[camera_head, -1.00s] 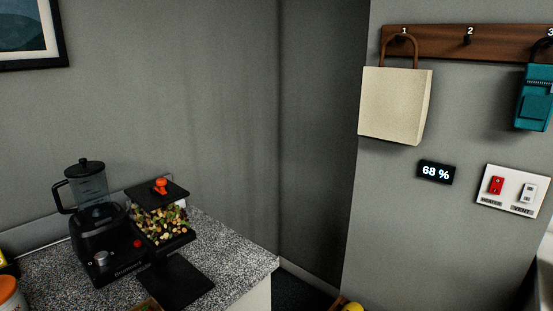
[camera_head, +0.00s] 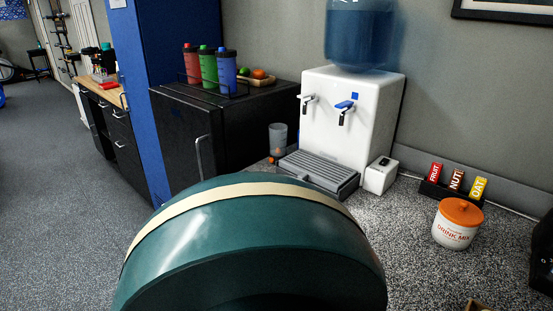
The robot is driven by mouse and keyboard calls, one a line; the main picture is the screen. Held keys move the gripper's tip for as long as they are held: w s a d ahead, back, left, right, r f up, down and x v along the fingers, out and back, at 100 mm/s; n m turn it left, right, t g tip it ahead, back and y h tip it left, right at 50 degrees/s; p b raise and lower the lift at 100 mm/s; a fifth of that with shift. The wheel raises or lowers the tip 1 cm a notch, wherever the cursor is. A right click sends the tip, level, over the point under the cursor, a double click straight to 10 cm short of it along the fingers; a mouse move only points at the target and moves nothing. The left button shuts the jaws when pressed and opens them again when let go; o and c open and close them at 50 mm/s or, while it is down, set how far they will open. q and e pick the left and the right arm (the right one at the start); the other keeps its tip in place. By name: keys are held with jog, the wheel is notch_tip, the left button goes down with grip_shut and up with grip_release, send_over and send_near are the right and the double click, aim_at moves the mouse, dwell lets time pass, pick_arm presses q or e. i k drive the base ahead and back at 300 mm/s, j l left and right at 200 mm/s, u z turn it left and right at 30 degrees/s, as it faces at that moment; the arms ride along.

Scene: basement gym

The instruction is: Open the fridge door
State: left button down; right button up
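The black fridge (camera_head: 178,126) is a low dark cabinet left of the middle, beside a blue panel. Its door faces the front left and looks shut. A vertical silver handle (camera_head: 205,158) is on the door near its right edge. The fridge's lower part is hidden behind a large teal rounded shape with a cream band in the foreground. I cannot tell whether that shape is part of me. Neither of my grippers shows in this view.
Bottles (camera_head: 208,68) in a rack and a fruit tray (camera_head: 262,80) stand on the fridge. A white water dispenser (camera_head: 375,115) and a drink mix jar (camera_head: 456,224) are on the counter to the right. Open speckled floor (camera_head: 60,190) lies to the left.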

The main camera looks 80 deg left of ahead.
aim_at(189, 130)
jog(key=u, duration=3.25)
jog(key=z, duration=0.4)
jog(key=j+z, duration=0.4)
jog(key=k+j+z, duration=0.1)
jog(key=j+z, duration=0.3)
jog(key=j, duration=0.15)
